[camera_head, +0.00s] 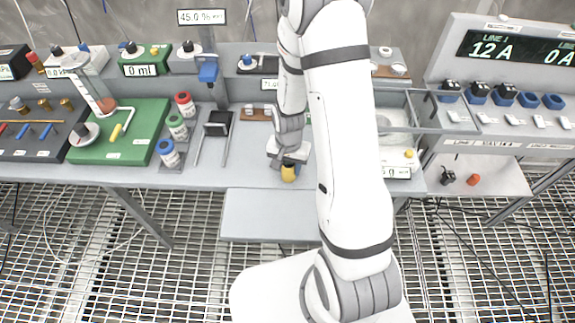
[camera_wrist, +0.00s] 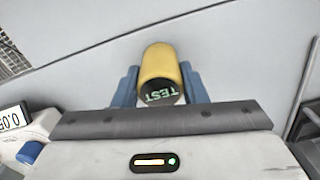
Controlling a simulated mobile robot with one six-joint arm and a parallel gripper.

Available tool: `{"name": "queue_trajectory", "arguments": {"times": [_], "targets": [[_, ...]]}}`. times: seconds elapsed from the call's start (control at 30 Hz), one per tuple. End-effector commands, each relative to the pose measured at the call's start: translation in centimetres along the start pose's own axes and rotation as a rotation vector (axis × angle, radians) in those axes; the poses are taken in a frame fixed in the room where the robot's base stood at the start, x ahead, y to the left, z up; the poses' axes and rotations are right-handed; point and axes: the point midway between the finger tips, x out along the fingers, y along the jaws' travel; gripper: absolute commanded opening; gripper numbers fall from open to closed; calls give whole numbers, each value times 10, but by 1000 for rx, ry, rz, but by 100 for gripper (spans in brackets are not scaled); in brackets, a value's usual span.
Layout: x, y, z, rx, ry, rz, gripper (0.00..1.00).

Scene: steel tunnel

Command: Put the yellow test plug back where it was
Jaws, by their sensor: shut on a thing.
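The yellow test plug (camera_head: 289,173) is in my gripper (camera_head: 289,160), over the front edge of the long grey bench. In the wrist view the plug (camera_wrist: 159,64) is a yellow cylinder with a dark end face marked TEST in green. The blue fingers of my gripper (camera_wrist: 160,84) are shut on its two sides. At the right, a panel carries a row of blue sockets (camera_head: 528,100). Several of them have black tops, and the two rightmost look uncapped. I cannot tell which place the plug came from.
A lower shelf (camera_head: 500,184) at the right holds a small black part (camera_head: 447,176) and an orange part (camera_head: 473,180). A glass-walled balance (camera_head: 398,120) stands right of my arm. Bottles (camera_head: 178,127) and a green board (camera_head: 122,143) stand left. My arm hides part of the bench.

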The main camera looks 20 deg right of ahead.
Motion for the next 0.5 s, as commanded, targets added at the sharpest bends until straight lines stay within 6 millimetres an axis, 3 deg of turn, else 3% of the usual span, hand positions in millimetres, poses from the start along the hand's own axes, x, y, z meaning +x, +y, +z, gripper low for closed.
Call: {"name": "queue_trajectory", "arguments": {"times": [0.07,0.1,0.33,0.5], "targets": [[4,0,0,0,0,0,10],[3,0,0,0,0,0,41],[2,0,0,-1,0,0,60],[2,0,0,-1,0,0,60]]}}
